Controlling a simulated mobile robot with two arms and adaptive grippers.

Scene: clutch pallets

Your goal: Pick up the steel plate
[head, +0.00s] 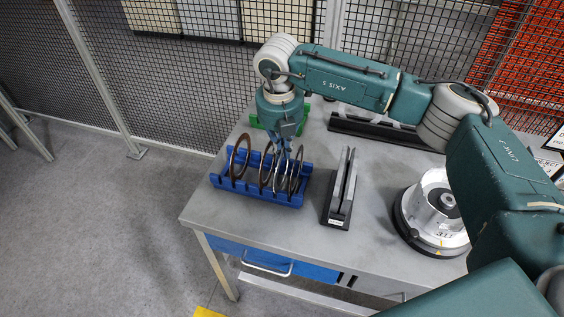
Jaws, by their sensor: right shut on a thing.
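A blue rack (230,184) stands on the grey table and holds several thin round plates upright. My right gripper (285,156) points down over the right half of the rack. It is shut on the top edge of a silver-grey steel plate (281,186). The plate is still in or just at the rack; I cannot tell whether it is lifted. The plates there overlap closely, and the fingers hide part of them. A dark ring (233,162) stands apart at the left of the rack. My left gripper is not in view.
A dark holder with upright grey plates (342,186) stands right of the rack. A white round machine part (433,212) is farther right. A green block (261,122) and a long dark holder (372,130) are at the back, before the mesh fence (180,90).

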